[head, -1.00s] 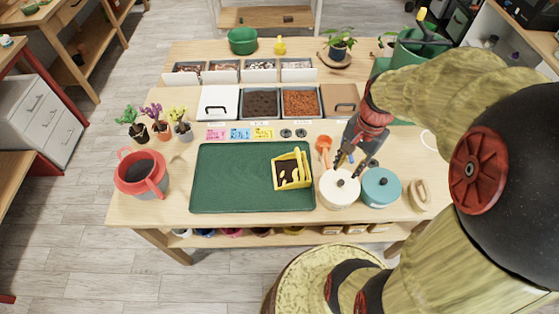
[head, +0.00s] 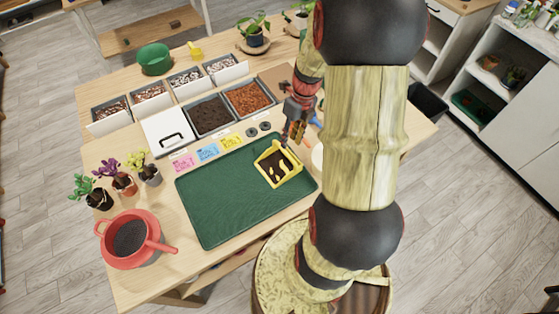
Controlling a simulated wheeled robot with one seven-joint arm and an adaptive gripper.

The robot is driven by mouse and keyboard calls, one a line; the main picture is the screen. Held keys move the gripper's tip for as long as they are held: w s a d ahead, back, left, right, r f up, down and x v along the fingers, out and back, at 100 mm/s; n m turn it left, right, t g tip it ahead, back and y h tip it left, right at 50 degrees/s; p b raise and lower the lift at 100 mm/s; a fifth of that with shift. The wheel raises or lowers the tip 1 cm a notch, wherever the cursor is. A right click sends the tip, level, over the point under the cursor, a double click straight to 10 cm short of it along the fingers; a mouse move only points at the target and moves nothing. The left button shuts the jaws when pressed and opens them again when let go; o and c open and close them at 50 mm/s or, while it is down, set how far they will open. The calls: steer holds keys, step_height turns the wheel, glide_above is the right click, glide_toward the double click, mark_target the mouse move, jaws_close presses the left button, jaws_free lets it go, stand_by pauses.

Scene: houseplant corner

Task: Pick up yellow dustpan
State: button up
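The yellow dustpan (head: 297,178) lies on the right part of the green mat (head: 215,205). It has a raised yellow rim, and a dark patch with several pale yellow shapes shows inside it. My gripper (head: 291,139) is just beyond the dustpan's far right side, near the mat's far edge, fingers pointing down. Its two dark fingers look a little apart, with nothing seen between them. The gap between gripper and dustpan is small, and I cannot tell whether they touch. My arm hides the table to the right of the mat.
A red pot (head: 128,240) of dark soil stands left of the mat, near several small potted plants (head: 123,185). Bins of soil (head: 208,115) and orange bark (head: 248,98) line the far side. A green bowl (head: 155,60) stands farther back. The mat's left part is clear.

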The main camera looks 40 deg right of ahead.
mark_target(285, 151)
steer(key=shift+m, duration=0.3)
steer(key=f+b, duration=0.1)
steer(key=f, duration=0.1)
steer(key=a+f+b, duration=0.1)
steer(key=f, duration=0.2)
steer(key=w+f, duration=0.1)
steer(key=f, duration=0.1)
steer(key=shift+a+f+b, duration=0.3)
steer(key=shift+f+b, duration=0.1)
steer(key=shift+c, duration=1)
jaws_close()
steer(key=shift+r, duration=0.1)
